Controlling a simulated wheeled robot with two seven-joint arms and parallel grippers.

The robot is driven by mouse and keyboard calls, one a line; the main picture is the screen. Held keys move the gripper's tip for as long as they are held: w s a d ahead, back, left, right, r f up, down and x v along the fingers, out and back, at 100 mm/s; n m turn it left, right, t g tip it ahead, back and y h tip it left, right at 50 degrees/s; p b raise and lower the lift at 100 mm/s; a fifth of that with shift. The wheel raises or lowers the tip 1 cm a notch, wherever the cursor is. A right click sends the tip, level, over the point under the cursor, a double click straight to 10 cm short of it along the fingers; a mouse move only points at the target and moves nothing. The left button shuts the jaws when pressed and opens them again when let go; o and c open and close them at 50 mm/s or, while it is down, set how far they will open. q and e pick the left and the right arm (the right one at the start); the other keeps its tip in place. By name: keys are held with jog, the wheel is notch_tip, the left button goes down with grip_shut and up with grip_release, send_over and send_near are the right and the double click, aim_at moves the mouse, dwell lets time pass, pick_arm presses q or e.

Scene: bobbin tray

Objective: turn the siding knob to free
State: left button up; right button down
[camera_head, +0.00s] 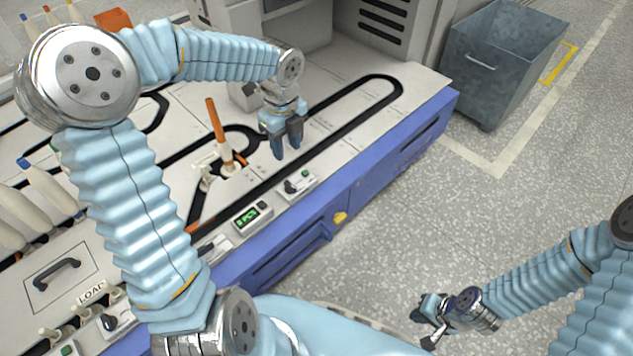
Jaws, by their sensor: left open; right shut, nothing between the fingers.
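A small control box with a dark knob (291,187) and a green button sits at the bench's front edge. Another dark knob (109,322) is on a panel at the lower left by a "LOAD" label. No readable label shows which one is the siding knob, and the knob setting is too small to read. My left gripper (287,149) points down, open and empty, above the track, behind the first knob and apart from it. My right gripper (427,325) is shut and empty, out over the floor, away from the bench.
A small green display (247,218) is beside the control box. More white bobbins (48,188) stand at the left. A grey metal bin (491,75) is on the floor.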

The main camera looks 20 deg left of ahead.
aim_at(290, 184)
pick_arm(q)
notch_tip(290, 184, down, 13)
jog(key=b, duration=0.3)
jog(key=shift+f+b, duration=0.2)
jog(key=shift+b, duration=0.1)
jog(key=shift+c, duration=0.3)
grip_shut()
